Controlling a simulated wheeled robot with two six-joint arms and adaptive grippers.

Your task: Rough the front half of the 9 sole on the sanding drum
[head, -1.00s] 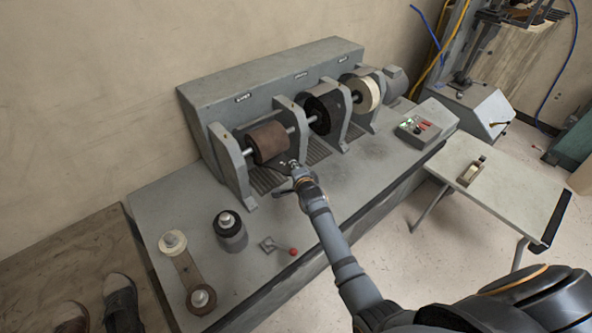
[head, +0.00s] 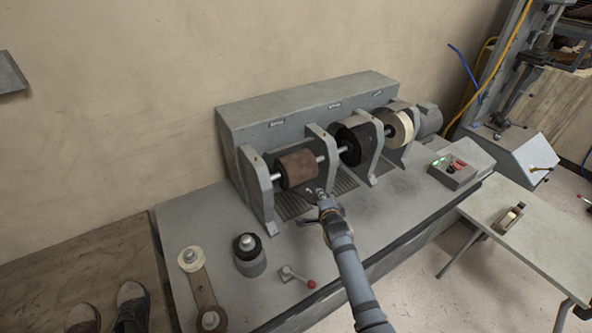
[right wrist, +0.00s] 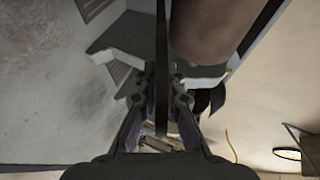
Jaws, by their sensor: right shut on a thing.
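The brown sanding drum (head: 297,169) sits on the left end of the machine's shaft. My right gripper (head: 321,196) is just in front of it, low and to the right. In the right wrist view my right gripper (right wrist: 162,92) is shut on the sole (right wrist: 162,50), a thin dark strip seen edge-on. The drum (right wrist: 212,28) is close beside the strip there; I cannot tell whether they touch. In the head view the sole is mostly hidden, and its number cannot be read. My left gripper is not in view.
A black drum (head: 354,146) and a cream wheel (head: 398,127) share the shaft, between grey brackets. A control box (head: 455,172) with a lit green button is at the right. A red-knobbed lever (head: 311,284) and a dark roller (head: 248,256) stand at the front left. A side table (head: 545,232) is at right.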

